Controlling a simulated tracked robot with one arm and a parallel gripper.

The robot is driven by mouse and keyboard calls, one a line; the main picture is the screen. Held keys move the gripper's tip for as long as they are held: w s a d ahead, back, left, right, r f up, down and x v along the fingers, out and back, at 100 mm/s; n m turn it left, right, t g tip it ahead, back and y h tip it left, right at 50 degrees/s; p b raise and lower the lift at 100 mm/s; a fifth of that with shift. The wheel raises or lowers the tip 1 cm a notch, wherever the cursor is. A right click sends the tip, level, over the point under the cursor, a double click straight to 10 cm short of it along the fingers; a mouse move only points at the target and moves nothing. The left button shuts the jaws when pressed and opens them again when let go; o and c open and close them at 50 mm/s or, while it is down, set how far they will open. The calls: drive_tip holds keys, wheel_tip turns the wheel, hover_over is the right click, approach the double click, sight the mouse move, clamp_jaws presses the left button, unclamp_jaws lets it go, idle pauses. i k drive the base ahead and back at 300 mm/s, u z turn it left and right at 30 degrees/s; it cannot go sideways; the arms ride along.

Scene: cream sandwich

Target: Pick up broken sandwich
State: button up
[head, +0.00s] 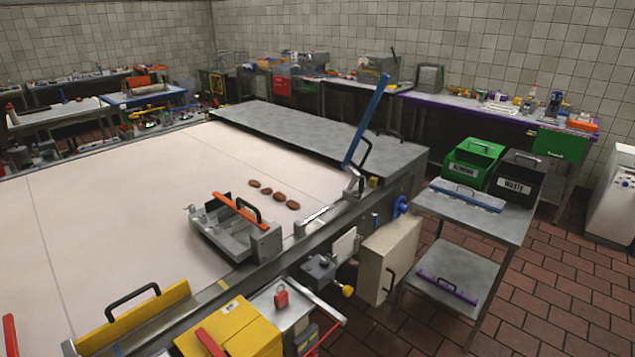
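Several small brown sandwiches (279,198) lie in a short slanting row on the pale belt (120,200), near its far right part. They are small in the head view, and I cannot tell which of them is broken. They lie just behind and right of a grey metal fixture with an orange bar (238,212). A black bin labelled WASTE (515,185) and a green bin with a partly legible label (465,170) stand on a grey side table (465,215) at the right. My gripper does not show in this view.
A raised blue lever (366,122) stands at the belt's right edge by a grey metal cover (320,135). A yellow box (235,330) and a yellow guard with a black handle (135,315) are in front. Red-brown tiled floor (560,300) is open at lower right.

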sight(268, 192)
drive_tip(key=z, duration=0.6)
drive_tip(key=i, duration=1.35)
drive_tip(key=z, duration=0.35)
drive_tip(key=i, duration=1.35)
drive_tip(key=u, duration=0.8)
drive_tip(key=i, duration=0.75)
drive_tip(key=u, duration=0.4)
